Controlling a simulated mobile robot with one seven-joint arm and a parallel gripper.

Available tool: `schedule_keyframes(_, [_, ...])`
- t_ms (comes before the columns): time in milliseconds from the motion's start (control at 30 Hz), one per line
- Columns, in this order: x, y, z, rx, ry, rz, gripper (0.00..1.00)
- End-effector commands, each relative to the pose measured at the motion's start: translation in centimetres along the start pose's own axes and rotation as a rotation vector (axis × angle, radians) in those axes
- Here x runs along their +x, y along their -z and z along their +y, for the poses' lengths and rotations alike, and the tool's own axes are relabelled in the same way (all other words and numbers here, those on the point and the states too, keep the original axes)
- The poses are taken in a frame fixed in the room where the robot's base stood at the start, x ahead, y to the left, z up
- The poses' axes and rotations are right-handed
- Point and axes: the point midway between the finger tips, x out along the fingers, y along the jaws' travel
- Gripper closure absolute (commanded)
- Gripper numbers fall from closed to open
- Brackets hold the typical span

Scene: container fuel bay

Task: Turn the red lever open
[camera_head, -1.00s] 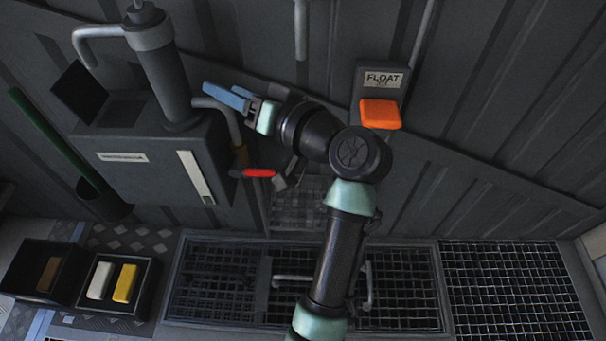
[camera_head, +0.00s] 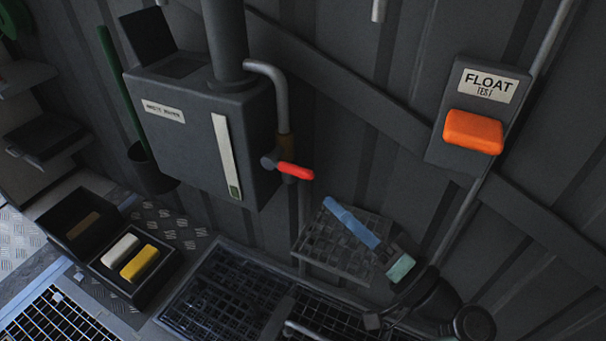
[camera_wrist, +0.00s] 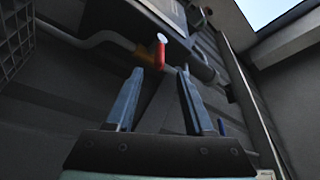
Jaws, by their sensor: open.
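The red lever (camera_head: 296,171) sticks out to the right from a valve on the pipe beside the grey box, tilted slightly down. In the wrist view the lever (camera_wrist: 161,52) shows just beyond my fingertips, roughly in line with the gap between them. My gripper (camera_head: 331,203) is below and right of the lever, its blue fingers pointing up and left. In the wrist view my gripper (camera_wrist: 160,70) is open and empty, with the two fingers apart. The lever appears clear of both fingers.
A grey box (camera_head: 205,135) with a bent pipe (camera_head: 278,85) stands left of the lever. An orange float test button (camera_head: 473,131) is on the wall at right. A black tray (camera_head: 150,285) with white and yellow blocks is at lower left. A mesh basket (camera_head: 330,240) lies behind my gripper.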

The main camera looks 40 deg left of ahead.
Motion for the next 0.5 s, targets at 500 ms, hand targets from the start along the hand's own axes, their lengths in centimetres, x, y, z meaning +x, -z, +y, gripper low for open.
schedule_keyframes(500, [9.6, -0.1, 0.2, -0.002, 0.001, -0.001, 0.47])
